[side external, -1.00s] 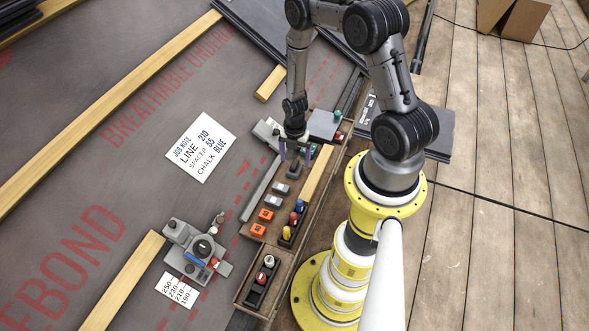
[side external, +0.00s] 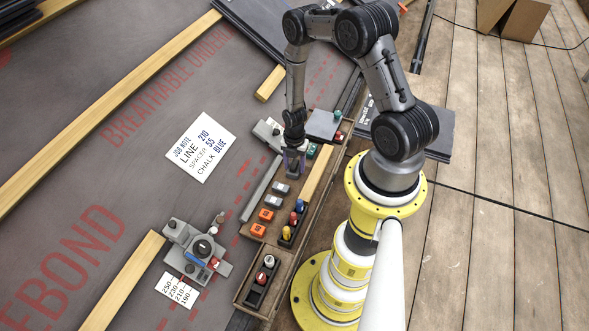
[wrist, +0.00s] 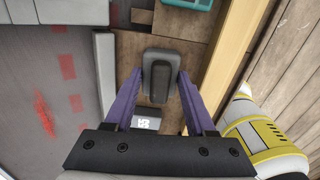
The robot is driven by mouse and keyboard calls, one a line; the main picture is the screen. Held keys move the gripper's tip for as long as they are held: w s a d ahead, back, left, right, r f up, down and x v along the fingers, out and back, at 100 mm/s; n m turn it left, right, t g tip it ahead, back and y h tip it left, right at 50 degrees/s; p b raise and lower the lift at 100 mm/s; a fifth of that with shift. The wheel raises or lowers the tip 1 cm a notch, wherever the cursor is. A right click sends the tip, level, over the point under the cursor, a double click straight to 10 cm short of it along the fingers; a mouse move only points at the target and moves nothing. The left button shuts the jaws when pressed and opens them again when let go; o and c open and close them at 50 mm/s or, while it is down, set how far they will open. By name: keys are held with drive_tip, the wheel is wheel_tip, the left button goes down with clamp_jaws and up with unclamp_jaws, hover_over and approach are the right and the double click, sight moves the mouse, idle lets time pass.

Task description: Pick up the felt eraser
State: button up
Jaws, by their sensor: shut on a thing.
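The felt eraser (wrist: 161,73) is a dark grey rounded block with a darker raised grip on top. In the wrist view it sits between the two purple fingers of my gripper (wrist: 160,82), which are shut on it near their tips. In the side view my gripper (side external: 293,163) is low over the upper part of the wooden tray (side external: 314,204), and its fingers mostly hide the eraser. I cannot tell whether the eraser is clear of the tray floor.
A grey block marked 55 (wrist: 146,119) lies close below the eraser in the wrist view. Orange blocks (side external: 258,230) and coloured bottles (side external: 293,218) stand further down the tray. A pale wood strip (side external: 318,172) runs along the right, a grey bar (side external: 260,188) along the left.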

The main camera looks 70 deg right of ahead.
sight(295, 164)
drive_tip(key=shift+c, duration=1.4)
drive_tip(key=shift+r, duration=0.1)
drive_tip(key=shift+r, duration=0.5)
wheel_tip(295, 164, up, 2)
drive_tip(key=shift+s+r, duration=0.1)
drive_tip(key=shift+r, duration=0.1)
drive_tip(key=s+a+r, duration=0.7)
drive_tip(key=s+r, duration=0.2)
drive_tip(key=s, duration=0.2)
drive_tip(key=shift+s+a+r, duration=0.2)
drive_tip(key=shift+s+a, duration=0.05)
drive_tip(key=shift+a, duration=0.1)
